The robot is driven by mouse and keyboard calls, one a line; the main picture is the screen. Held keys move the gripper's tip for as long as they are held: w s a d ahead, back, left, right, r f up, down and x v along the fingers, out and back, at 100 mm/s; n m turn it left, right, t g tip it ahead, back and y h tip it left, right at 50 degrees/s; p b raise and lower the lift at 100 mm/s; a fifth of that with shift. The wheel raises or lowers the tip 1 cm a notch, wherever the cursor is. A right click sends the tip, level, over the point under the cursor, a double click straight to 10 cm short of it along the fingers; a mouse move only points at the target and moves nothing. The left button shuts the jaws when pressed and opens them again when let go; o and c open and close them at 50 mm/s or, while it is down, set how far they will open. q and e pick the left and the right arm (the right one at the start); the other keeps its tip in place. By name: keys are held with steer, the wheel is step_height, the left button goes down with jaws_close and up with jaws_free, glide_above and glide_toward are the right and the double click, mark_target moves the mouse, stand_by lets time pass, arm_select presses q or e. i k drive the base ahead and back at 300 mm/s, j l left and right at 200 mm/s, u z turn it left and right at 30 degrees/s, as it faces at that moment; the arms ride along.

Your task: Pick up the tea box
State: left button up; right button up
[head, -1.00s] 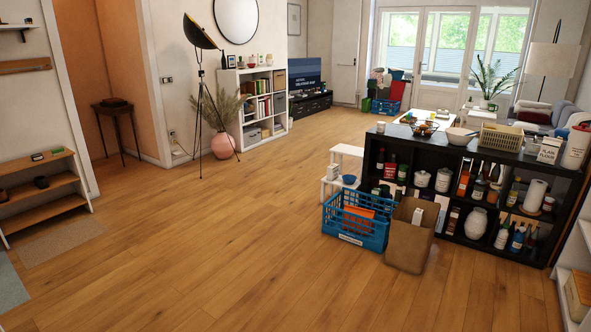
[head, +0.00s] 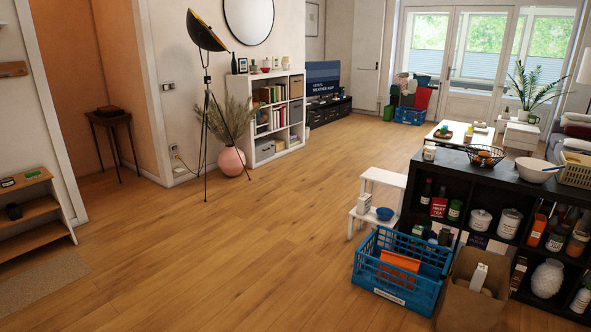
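A red box with white lettering that seems to read "fruit tea" (head: 438,207) stands upright in an upper compartment of the black cube shelf (head: 455,172), near its left end. A dark bottle stands to its left and a green tin to its right. Neither of my grippers shows in the head view.
A blue crate (head: 385,289) and a brown paper bag (head: 468,304) stand on the floor in front of the shelf. A white step stool (head: 385,180) with a blue bowl (head: 385,213) is left of it. The wooden floor (head: 230,260) at left and centre is clear.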

mark_target(364, 202)
steer(key=i+z, duration=0.25)
steer(key=i, duration=0.8)
steer(key=i+j+z, duration=0.2)
steer(key=i, duration=0.8)
steer(key=i+z, duration=0.35)
steer(key=i, duration=0.2)
steer(key=i+j+z, duration=0.35)
steer(key=i, duration=0.15)
steer(key=i+j+z, duration=0.2)
steer(key=i+z, duration=0.15)
steer(key=i, duration=0.15)
